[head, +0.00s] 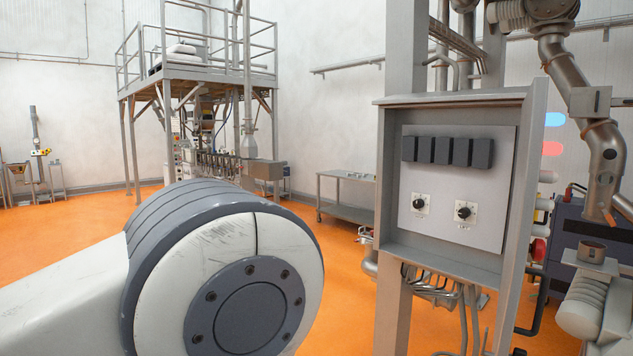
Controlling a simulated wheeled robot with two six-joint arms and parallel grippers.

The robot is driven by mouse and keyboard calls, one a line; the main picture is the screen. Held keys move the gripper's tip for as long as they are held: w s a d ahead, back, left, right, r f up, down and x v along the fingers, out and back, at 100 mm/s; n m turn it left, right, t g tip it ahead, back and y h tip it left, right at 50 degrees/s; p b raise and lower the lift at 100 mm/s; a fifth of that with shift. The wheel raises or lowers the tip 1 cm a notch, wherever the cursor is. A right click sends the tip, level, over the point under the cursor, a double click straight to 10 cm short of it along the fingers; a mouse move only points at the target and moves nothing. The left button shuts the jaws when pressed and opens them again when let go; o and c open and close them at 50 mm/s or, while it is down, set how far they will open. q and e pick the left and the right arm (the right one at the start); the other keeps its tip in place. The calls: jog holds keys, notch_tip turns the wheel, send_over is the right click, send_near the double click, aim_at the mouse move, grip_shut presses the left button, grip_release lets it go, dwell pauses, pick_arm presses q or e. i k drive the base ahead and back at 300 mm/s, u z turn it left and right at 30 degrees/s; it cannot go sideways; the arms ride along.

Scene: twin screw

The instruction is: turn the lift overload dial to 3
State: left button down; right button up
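An open grey control cabinet (390,190) stands right of the middle in the head view. On its light back panel (445,232) are two black dials with small white plates: a left dial (419,202) and a right dial (464,212). Their labels and numbers are too small to read, so I cannot tell which is the lift overload dial or where either points. A row of dark grey blocks (448,152) sits above them. A large joint of my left arm fills the lower left. Neither gripper is in view.
The cabinet's side walls and top edge stand out around the dial panel. Pipes and cables (437,287) hang below it. Metal pipework (598,150) and a dark machine (577,235) are at the right. A metal table (345,192) and a railed platform (195,75) stand farther back.

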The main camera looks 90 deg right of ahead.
aim_at(464, 212)
jog(key=z, duration=5.5)
jog(key=k, duration=1.15)
jog(key=u, duration=1.65)
jog(key=i, duration=0.5)
jog(key=z, duration=0.05)
